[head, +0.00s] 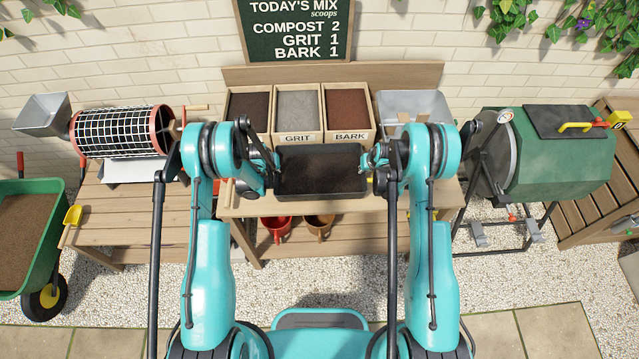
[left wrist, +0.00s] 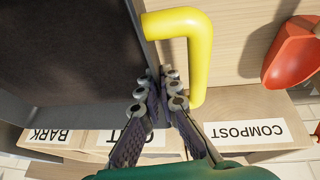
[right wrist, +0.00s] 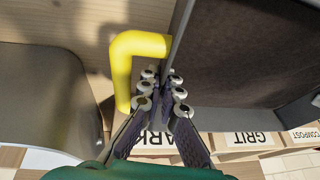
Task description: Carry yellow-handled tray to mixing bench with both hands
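The yellow-handled tray (head: 322,193) is a dark grey box with dark soil in it. It is level, at the front of the middle wooden bench (head: 400,200); I cannot tell whether it touches the top. My left gripper (left wrist: 160,88) is closed in at the tray's side, its fingers close together at the wall, inside the yellow handle's (left wrist: 200,55) bar. My right gripper (right wrist: 160,88) is closed in the same way beside the other yellow handle (right wrist: 123,75). The exact finger contact is partly hidden. In the head view the arms cover most of both handles.
Open bins of compost (head: 249,110), grit (head: 297,108) and bark (head: 347,106) stand behind the tray. A grey tub (head: 415,105) is right of them. Red (head: 276,228) and brown (head: 319,226) pots are below. A mesh drum (head: 118,132) is left, a green tumbler (head: 560,160) right.

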